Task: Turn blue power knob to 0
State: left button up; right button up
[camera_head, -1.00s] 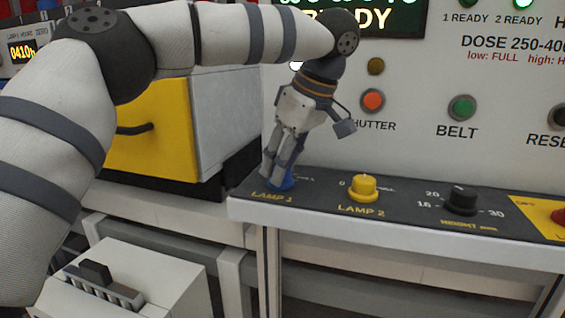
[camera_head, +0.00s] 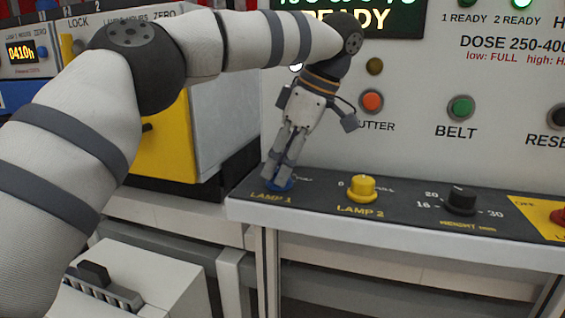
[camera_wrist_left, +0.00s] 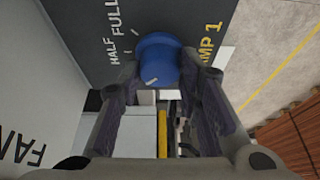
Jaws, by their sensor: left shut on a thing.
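The blue power knob (camera_head: 281,185) sits at the left end of the dark control panel (camera_head: 400,200), above the LAMP 1 label. In the left wrist view the blue knob (camera_wrist_left: 158,60) shows between the fingers, with a white pointer mark on its face toward the lower left. HALF and FULL are printed beside it. My left gripper (camera_head: 280,180) reaches down from above and is shut on the knob; it also shows in the left wrist view (camera_wrist_left: 160,82). The 0 mark is not visible. My right gripper is in no view.
A yellow LAMP 2 knob (camera_head: 362,188) stands to the right on the same panel, then a black HEIGHT knob (camera_head: 462,199) and a red button (camera_head: 558,216). The wall behind carries an orange button (camera_head: 372,101) and a green BELT button (camera_head: 460,108). A yellow-fronted box (camera_head: 170,145) is at left.

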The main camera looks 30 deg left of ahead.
aim_at(298, 187)
pick_arm(q)
jog(key=shift+f, duration=0.1)
jog(key=o, duration=1.1)
jog(key=v, duration=0.7)
jog(key=shift+d+r, duration=0.1)
jog(key=shift+r, duration=0.15)
